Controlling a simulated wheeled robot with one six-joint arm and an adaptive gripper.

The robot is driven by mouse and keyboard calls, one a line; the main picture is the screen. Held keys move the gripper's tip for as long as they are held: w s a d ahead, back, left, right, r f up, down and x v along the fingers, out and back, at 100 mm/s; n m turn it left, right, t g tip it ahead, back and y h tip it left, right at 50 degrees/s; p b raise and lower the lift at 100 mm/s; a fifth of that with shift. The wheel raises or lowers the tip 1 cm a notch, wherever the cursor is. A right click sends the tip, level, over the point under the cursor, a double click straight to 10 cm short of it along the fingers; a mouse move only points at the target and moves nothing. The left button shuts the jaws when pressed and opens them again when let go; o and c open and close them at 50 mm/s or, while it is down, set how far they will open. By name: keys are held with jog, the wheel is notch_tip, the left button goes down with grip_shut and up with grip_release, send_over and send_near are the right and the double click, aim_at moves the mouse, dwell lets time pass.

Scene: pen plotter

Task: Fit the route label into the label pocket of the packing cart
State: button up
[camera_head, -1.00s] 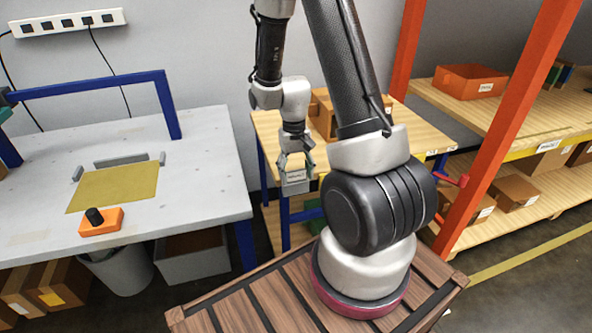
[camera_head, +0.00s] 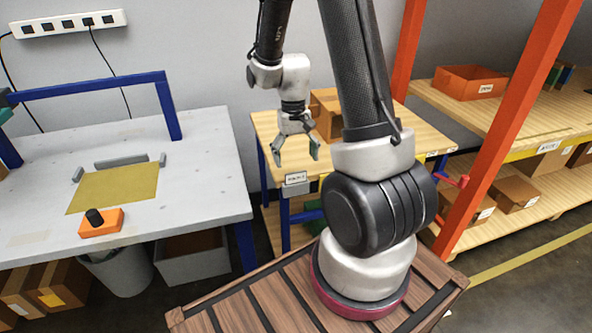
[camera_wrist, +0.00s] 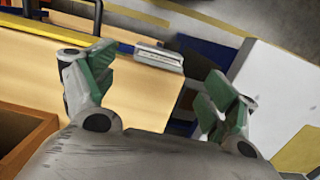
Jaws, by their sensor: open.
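The route label (camera_head: 295,178) is a small white card with dark print. It sits at the grey label pocket (camera_head: 296,189) on the near edge of the packing cart (camera_head: 263,124), which has a wooden top and blue legs. The label shows above the pocket's front; how deep it sits I cannot tell. In the wrist view the label (camera_wrist: 158,56) lies along the cart's edge, beyond my fingertips. My gripper (camera_head: 297,157) is open and empty, just above the label and apart from it. Its green-padded fingers are spread wide in the wrist view (camera_wrist: 160,88).
A cardboard box (camera_head: 326,112) stands on the cart behind my gripper. A grey workbench (camera_head: 210,180) with a blue frame is to the left. An orange-posted shelf (camera_head: 500,150) with boxes is to the right. A red handle (camera_head: 452,180) juts out at the cart's right.

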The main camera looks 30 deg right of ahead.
jog(key=r, duration=0.6)
jog(key=shift+w+d, duration=0.1)
jog(key=shift+w, duration=0.2)
